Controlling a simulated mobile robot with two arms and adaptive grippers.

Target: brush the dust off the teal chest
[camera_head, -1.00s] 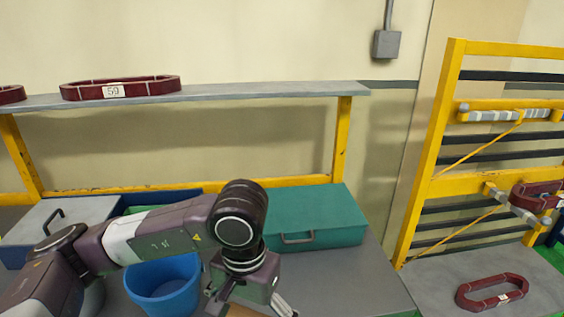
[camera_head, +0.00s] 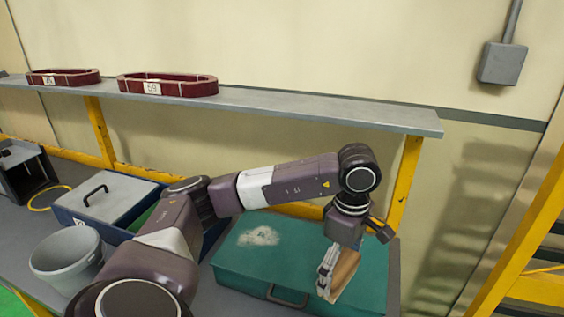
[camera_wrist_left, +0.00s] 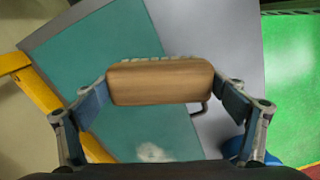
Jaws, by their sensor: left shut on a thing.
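The teal chest (camera_head: 240,268) stands on the bench under the shelf, lid shut, its handle on the near side. A pale dust patch (camera_head: 258,236) lies on the left part of its lid; it also shows in the wrist view (camera_wrist_left: 152,153). My left gripper (camera_head: 338,272) is over the right part of the lid, shut on a wooden-backed brush (camera_wrist_left: 160,82). Pale bristles show along one edge of the brush. I cannot tell whether they touch the lid. My right gripper is not in view.
A grey lidded case (camera_head: 122,206) and a pale bucket (camera_head: 68,262) stand to the left. A grey shelf (camera_head: 300,106) with dark red coils (camera_head: 185,86) runs above the chest. A yellow rack (camera_head: 528,235) is at the right.

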